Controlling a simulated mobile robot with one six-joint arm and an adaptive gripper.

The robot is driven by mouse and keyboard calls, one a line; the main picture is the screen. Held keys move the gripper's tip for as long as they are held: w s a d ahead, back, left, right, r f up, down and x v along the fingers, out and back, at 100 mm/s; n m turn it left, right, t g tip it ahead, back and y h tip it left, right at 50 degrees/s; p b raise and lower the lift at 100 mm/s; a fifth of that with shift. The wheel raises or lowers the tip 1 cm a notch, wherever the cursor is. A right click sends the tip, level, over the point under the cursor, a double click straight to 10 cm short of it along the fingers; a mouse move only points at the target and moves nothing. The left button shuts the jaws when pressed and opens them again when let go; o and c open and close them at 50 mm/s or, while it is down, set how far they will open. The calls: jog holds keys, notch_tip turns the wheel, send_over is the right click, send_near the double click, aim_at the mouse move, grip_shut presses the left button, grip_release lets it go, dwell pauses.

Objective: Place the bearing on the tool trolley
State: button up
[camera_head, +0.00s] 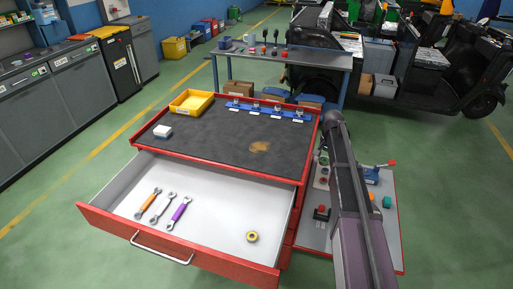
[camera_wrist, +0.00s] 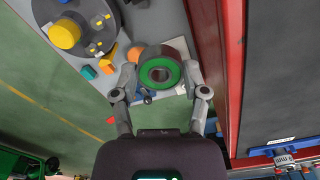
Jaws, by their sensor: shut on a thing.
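The bearing (camera_wrist: 160,60), a thick ring with a green face and dark outer side, sits between the fingers of my gripper (camera_wrist: 160,82) in the wrist view. My gripper is shut on it. The tool trolley (camera_head: 220,126) is red with a dark top and a wide-open front drawer (camera_head: 222,212). Its red edge (camera_wrist: 232,80) and dark top show right of the bearing in the wrist view. The bearing appears beside the trolley, over a grey side surface. In the head view my arm hides my gripper, and I cannot make out the held bearing there.
On the trolley top are a yellow tray (camera_head: 191,103), a blue rack (camera_head: 270,110), a white block (camera_head: 162,131) and a brown stain. The drawer holds wrenches and a yellow ring (camera_head: 252,237). A grey side surface (camera_head: 391,230) with small parts adjoins the trolley's right. The top's middle is clear.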

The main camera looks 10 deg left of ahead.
jog(key=shift+a+r, duration=0.1)
jog(key=shift+a, duration=0.15)
